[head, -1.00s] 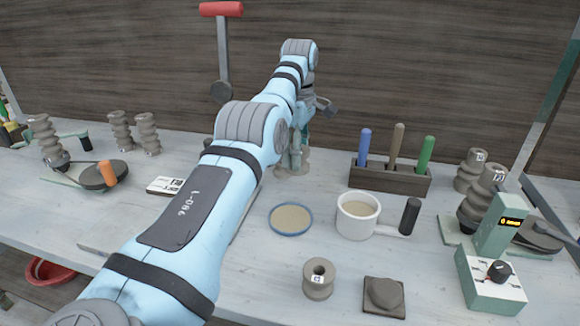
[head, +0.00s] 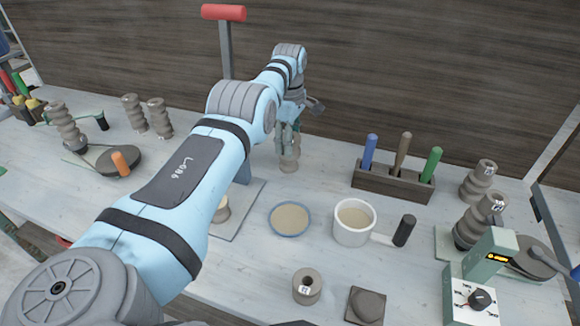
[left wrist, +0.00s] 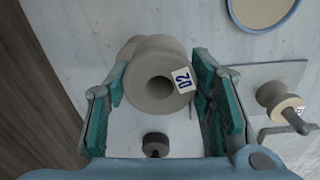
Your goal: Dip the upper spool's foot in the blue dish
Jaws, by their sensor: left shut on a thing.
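The upper spool (head: 289,158) is grey clay and stands upright at the back of the table in the head view. In the left wrist view the spool (left wrist: 150,80) shows its holed top end with a "D2" tag. My left gripper (head: 288,138) is shut on it, with teal finger pads on either side (left wrist: 165,98). I cannot tell whether its foot clears the table. The blue dish (head: 290,236), holding beige liquid, lies in front of it; its rim also shows in the left wrist view (left wrist: 262,30). My right gripper is out of view.
A white mug (head: 353,237) stands right of the dish. Another tagged spool (head: 307,288) and a dark block (head: 366,306) are in front. A tool rack (head: 392,187) stands at the back right. A red-handled post (head: 224,40) rises behind my left arm.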

